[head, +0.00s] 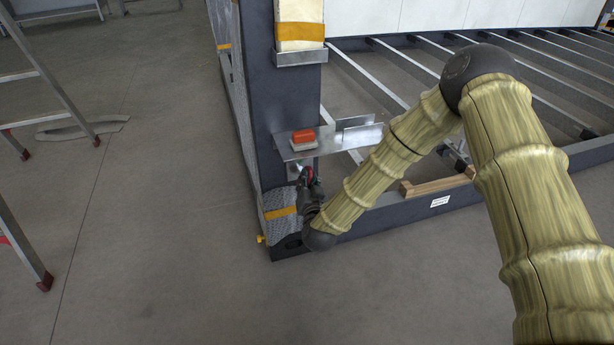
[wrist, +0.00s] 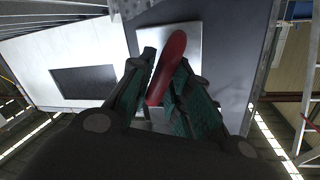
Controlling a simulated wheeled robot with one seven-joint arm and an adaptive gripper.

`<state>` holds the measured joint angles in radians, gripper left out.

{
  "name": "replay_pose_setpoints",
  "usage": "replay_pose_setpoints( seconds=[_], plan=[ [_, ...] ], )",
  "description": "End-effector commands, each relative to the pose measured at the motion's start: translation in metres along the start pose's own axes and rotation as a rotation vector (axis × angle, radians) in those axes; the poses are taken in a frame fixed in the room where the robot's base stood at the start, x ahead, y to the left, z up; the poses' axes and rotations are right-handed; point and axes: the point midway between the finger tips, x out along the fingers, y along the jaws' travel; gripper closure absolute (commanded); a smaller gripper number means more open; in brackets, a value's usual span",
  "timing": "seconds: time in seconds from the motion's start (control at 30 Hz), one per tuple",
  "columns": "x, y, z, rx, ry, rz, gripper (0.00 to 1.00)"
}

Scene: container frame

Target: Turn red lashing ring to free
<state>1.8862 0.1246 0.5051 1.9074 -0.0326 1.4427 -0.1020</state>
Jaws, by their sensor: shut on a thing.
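The red lashing ring (wrist: 168,68) shows in the wrist view as a red bar in front of a pale metal plate (wrist: 190,38). My gripper (wrist: 165,75) is shut on it, with one finger on each side. In the head view the ring (head: 309,172) is a small red spot low on the dark corner post, under the metal shelf. My gripper (head: 308,185) reaches it there from the front. The fingers hide part of the ring, and its marking for free cannot be seen.
A metal shelf (head: 345,140) with a red and white block (head: 303,138) juts out just above my gripper. A wooden piece (head: 437,185) lies on the dark frame beam to the right. A ladder (head: 45,75) stands at left.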

Motion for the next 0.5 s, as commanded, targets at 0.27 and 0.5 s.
replay_pose_setpoints(
  seconds=[0.27,0.5],
  plan=[
    [-0.0002,0.0037,-0.0019,0.259,-0.051,0.008,1.0],
    [0.0003,0.0057,-0.0007,0.484,-0.095,0.01,1.0]
  ],
)
